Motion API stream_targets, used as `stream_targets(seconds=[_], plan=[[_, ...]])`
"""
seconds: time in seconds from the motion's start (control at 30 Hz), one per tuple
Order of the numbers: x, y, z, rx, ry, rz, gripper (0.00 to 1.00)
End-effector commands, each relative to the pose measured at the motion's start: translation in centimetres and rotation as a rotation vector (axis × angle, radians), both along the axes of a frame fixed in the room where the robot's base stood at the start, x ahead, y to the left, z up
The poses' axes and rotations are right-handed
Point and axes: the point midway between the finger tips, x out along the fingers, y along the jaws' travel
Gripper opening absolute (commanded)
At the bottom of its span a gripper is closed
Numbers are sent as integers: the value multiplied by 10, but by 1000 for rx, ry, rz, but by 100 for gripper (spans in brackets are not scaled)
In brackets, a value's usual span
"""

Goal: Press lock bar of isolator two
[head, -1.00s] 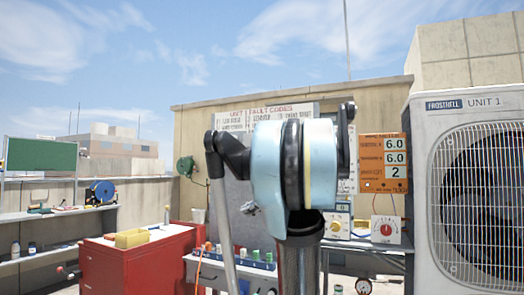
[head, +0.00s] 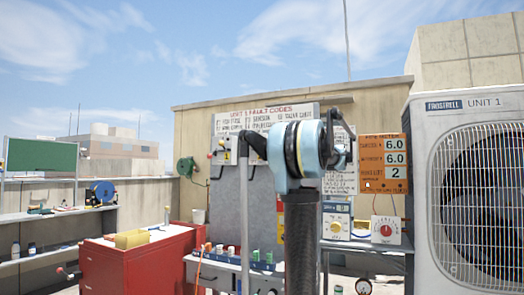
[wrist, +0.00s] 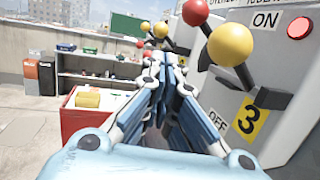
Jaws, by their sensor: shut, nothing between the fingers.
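In the wrist view, my gripper (wrist: 158,68) is shut and empty, its blue and black fingers pointing away along the isolator fronts. The near isolator (wrist: 250,95), marked 3 with ON and OFF, is to the right; a red ball lever (wrist: 195,12) and a yellow ball lever (wrist: 228,46) stick out from it. Beyond it, further red and yellow balls (wrist: 160,30) show near the fingertips, apparently of isolator two; its number is hidden. I cannot tell which lever is its lock bar or whether the fingers touch it. The head view shows a small isolator box (head: 228,150) left of my arm.
A bench (head: 225,268) with coloured knobs is in front of the grey panel. The Unit 1 condenser (head: 470,190) fills the right side. Shelves (head: 60,213) line the far left.

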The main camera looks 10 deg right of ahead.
Motion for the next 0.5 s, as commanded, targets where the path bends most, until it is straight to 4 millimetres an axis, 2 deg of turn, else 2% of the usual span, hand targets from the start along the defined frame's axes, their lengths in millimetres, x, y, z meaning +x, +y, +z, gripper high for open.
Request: stream_targets(seconds=[0.33, 0.5], plan=[[1, 2, 0, -2, 0, 1, 0], [12, 13, 3, -2, 1, 3, 0]])
